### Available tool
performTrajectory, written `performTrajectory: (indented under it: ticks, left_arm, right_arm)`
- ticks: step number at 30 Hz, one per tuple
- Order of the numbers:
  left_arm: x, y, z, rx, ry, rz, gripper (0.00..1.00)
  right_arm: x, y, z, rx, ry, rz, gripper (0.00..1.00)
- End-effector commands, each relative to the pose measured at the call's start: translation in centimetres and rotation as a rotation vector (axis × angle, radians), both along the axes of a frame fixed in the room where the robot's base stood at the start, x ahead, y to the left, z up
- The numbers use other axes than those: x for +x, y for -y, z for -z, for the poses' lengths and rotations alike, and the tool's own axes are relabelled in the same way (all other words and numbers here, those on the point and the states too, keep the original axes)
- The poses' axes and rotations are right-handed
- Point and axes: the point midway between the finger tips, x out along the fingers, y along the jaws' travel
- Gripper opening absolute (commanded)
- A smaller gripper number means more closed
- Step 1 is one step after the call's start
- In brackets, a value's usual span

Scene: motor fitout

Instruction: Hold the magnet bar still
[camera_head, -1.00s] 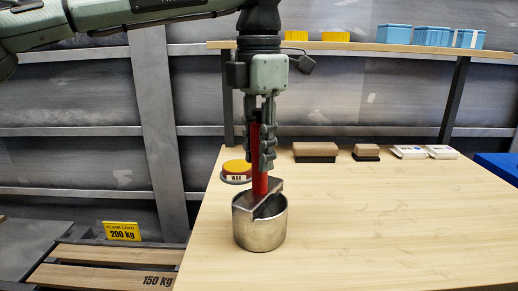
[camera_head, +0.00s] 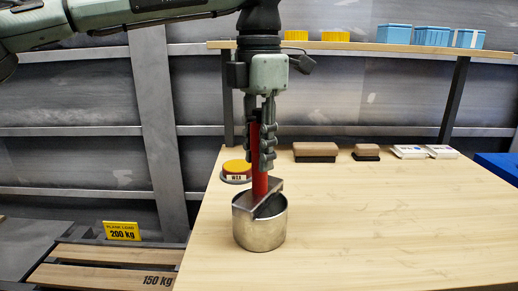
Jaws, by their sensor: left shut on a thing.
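My left gripper (camera_head: 262,135) points straight down above the table and is shut on a red upright bar (camera_head: 260,184), which I take to be the magnet bar. The bar's lower end meets a grey slanted piece at the mouth of a round metal cup (camera_head: 262,234). The cup stands on the wooden table (camera_head: 370,220) near its left side. The bar's upper part is partly hidden by the gripper fingers, and whether it touches the cup's inside cannot be seen. My right gripper is not in view.
A yellow-topped wax tin (camera_head: 236,178) stands just behind the cup. Brushes or blocks (camera_head: 315,150) and white packs (camera_head: 409,152) lie along the back. A shelf (camera_head: 350,47) with blue boxes (camera_head: 431,36) is above. The table's right and front are clear.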

Motion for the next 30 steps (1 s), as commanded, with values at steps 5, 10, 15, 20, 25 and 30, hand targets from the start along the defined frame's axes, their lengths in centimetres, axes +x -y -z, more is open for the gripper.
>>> performTrajectory:
  ticks: [5,10,15,20,25,30]
  left_arm:
    - [-0.02,0.02,-0.04,-0.001,0.001,0.000,0.00]
    - [-0.01,0.03,-0.04,-0.001,0.000,0.000,0.00]
    - [-0.01,0.03,-0.04,-0.001,0.000,0.000,0.00]
    - [-0.01,0.03,-0.04,-0.001,0.000,0.000,0.00]
    - [-0.01,0.03,-0.05,-0.001,0.000,0.000,0.00]
    - [-0.01,0.03,-0.05,-0.001,0.000,0.000,0.00]
  right_arm:
    - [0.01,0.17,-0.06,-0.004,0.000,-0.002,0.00]
    - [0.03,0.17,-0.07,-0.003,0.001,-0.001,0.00]
    - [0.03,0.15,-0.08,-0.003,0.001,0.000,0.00]
    - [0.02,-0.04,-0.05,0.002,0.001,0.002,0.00]
    - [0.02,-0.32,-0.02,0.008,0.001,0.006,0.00]
    - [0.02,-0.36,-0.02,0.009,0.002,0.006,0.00]
